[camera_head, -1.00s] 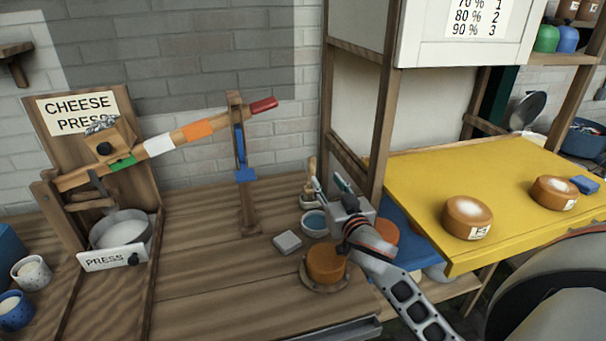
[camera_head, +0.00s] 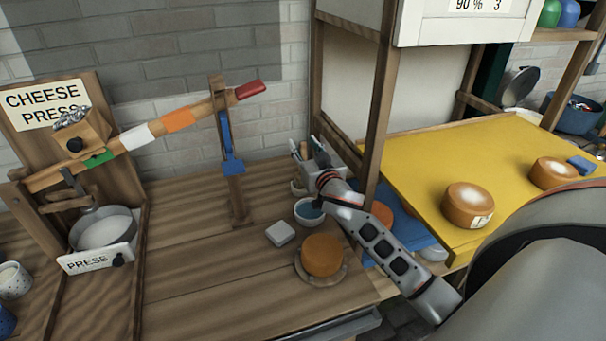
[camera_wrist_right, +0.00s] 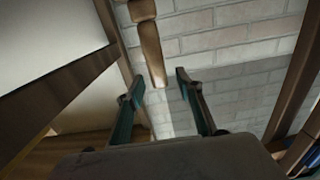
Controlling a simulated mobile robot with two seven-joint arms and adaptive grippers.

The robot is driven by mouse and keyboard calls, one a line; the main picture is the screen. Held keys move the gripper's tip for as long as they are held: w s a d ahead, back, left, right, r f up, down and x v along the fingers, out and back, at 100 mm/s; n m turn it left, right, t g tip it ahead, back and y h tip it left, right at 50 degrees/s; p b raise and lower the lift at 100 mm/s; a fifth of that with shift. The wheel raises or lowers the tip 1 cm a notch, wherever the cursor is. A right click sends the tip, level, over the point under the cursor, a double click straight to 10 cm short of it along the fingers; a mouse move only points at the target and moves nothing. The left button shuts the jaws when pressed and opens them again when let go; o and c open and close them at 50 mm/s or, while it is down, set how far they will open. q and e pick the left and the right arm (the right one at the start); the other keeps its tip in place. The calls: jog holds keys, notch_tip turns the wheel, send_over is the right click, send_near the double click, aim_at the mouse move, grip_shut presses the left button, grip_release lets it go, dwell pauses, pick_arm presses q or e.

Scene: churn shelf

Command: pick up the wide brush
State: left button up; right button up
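My right gripper (camera_head: 306,147) is at the back right of the wooden counter, beside the shelf post. In the right wrist view its two dark fingers (camera_wrist_right: 163,88) are spread apart with nothing pinched between them. A tan wooden piece (camera_wrist_right: 151,48), which looks like a brush handle, stands just beyond and between the fingertips. Only a little of it shows in the head view (camera_head: 304,150), and the gripper hides the rest. I cannot tell for sure that it is the wide brush. My left gripper is not in view.
A blue-filled bowl (camera_head: 309,211), a pale block (camera_head: 280,233) and a cheese wheel (camera_head: 322,254) on a round board are near my right forearm. The cheese press (camera_head: 100,228) stands left. A shelf post (camera_head: 379,110) rises close right. The middle counter (camera_head: 190,260) is clear.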

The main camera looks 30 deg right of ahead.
jog(key=shift+w+d, duration=0.1)
jog(key=shift+w, duration=0.35)
grip_shut()
jog(key=shift+r, duration=0.1)
